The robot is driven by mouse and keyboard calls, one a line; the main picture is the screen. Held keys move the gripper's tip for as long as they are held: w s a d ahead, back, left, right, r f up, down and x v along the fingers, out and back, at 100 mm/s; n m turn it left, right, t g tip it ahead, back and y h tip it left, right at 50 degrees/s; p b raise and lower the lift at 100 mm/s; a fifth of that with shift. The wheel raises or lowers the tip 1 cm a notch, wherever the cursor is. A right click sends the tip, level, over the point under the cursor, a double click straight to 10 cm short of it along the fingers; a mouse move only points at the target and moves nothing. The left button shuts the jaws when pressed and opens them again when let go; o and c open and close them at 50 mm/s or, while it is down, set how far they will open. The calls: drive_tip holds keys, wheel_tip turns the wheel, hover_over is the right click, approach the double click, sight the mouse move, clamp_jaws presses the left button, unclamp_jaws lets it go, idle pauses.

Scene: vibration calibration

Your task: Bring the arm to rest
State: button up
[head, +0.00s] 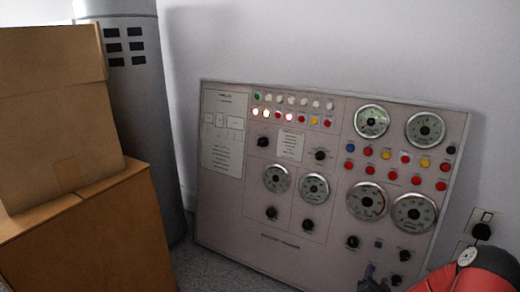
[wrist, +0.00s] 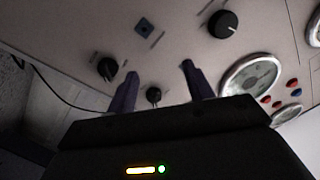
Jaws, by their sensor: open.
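My gripper (wrist: 160,70) shows in the wrist view with its two dark fingers apart and nothing between them. The fingers point toward the face of a grey control panel (wrist: 80,28), near its black knobs. I cannot tell whether they touch it. In the head view, the gripper (head: 372,281) is a small dark shape in front of the lower right part of the panel (head: 235,215). My red arm link shows at the bottom right corner, and most of the arm is out of view.
The panel, with several gauges, buttons and knobs, stands against a pale wall (head: 300,40). Cardboard boxes (head: 55,110) are stacked at the left, before a grey cylinder (head: 150,140). A wall socket (head: 485,218) is at the right. Some floor (head: 215,265) is bare.

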drive_tip(key=w+a+r+n+g+y+p, duration=0.1)
drive_tip(key=w+a+r+n+y, duration=0.2)
drive_tip(key=r, duration=0.4)
drive_tip(key=a+r+n+y+p, duration=0.2)
drive_tip(key=a+r+n, duration=0.2)
drive_tip(key=a+r, duration=0.15)
drive_tip(key=s+a+r+n+g+y+p, duration=0.1)
drive_tip(key=s+a+r+n+g, duration=0.1)
drive_tip(key=s+a+r, duration=0.3)
drive_tip(key=a+r+n+g+p, duration=0.1)
drive_tip(key=a+r, duration=0.1)
drive_tip(key=r, duration=0.6)
drive_tip(key=s+a+r+n+g+p, duration=0.1)
drive_tip(key=s+a+r, duration=0.2)
drive_tip(key=s, duration=0.5)
drive_tip(key=s+a+r+g+y+p, duration=0.1)
drive_tip(key=s+a+r+g, duration=0.1)
drive_tip(key=s+r, duration=0.4)
drive_tip(key=s+a+r+n+g+p, duration=0.1)
drive_tip(key=s+a+r, duration=0.4)
drive_tip(key=s, duration=0.7)
drive_tip(key=shift+n+g+y+p, duration=0.3)
drive_tip(key=shift+g+y+p, duration=0.1)
drive_tip(key=shift+g+p, duration=0.15)
